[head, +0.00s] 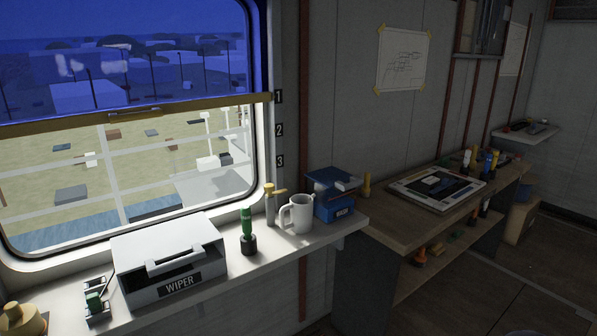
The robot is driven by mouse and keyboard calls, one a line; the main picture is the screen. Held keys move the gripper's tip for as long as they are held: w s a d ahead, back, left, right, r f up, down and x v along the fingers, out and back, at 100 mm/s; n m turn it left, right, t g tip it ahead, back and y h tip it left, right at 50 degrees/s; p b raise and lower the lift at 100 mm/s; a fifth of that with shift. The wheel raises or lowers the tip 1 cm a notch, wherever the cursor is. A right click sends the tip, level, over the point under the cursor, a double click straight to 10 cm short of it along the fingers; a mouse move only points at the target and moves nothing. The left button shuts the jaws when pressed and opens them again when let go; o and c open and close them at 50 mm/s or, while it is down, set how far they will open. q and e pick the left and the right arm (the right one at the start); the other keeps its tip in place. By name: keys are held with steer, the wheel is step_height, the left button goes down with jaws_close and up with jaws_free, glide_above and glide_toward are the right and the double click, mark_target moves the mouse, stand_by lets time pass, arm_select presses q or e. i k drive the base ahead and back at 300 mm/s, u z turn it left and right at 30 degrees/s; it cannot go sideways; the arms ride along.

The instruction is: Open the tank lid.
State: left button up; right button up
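The tank appears to be the small blue box labelled WASH (342,212), at the right end of the white window sill. Its dark blue lid (322,179) is on top, with a pale piece (347,184) near its right side. I cannot tell from this view whether the lid is fully shut or partly raised. Neither of my grippers is in view.
A white mug (298,214) stands close left of the tank, with a brass tap-like fitting (271,203) behind it. Further left are a green-handled tool (247,232) and a grey WIPER box (170,258). A wooden desk (385,231) adjoins at right.

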mark_target(331, 177)
steer(key=u, duration=0.15)
steer(key=i, duration=0.85)
steer(key=u, duration=0.2)
